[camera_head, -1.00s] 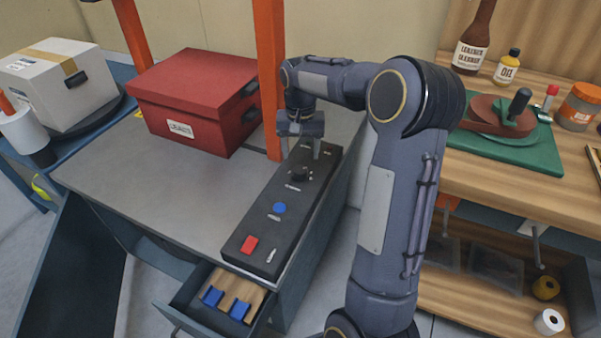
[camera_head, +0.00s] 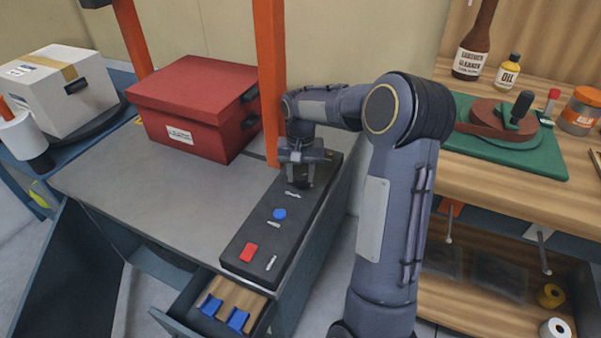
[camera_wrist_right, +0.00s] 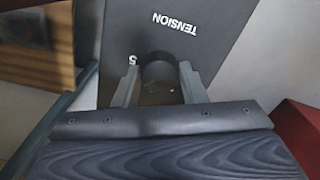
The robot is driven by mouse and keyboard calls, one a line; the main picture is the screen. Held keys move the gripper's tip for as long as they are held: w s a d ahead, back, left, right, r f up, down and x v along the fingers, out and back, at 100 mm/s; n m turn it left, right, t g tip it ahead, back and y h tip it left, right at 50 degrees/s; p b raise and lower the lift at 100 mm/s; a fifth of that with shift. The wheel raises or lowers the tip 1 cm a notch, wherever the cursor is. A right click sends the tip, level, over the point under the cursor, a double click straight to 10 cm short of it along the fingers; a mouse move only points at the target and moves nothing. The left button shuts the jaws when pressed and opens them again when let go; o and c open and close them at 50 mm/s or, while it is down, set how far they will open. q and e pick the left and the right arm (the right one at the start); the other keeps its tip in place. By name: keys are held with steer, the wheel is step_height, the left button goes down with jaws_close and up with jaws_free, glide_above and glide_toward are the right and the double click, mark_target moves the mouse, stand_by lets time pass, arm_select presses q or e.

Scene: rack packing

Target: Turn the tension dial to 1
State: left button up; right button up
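The dark control panel (camera_head: 255,245) lies along the right edge of the grey bench. Its tension dial is mostly hidden by my right gripper (camera_head: 300,180) in the head view. In the right wrist view the round black dial (camera_wrist_right: 157,70) sits between the two fingers of my right gripper (camera_wrist_right: 158,78). The fingers press close against its sides, with little or no gap. A white "5" and the upside-down word "TENSION" show on the panel beside the dial. The dial's pointer and the other numbers cannot be made out. My left gripper is not in view.
The panel also carries a blue button (camera_head: 280,213), a red button (camera_head: 248,252) and a small switch (camera_head: 271,262). A red box (camera_head: 195,105) and an orange post (camera_head: 270,80) stand close behind the panel. An open drawer (camera_head: 222,308) juts out at the front.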

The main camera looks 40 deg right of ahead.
steer(key=shift+c, duration=1)
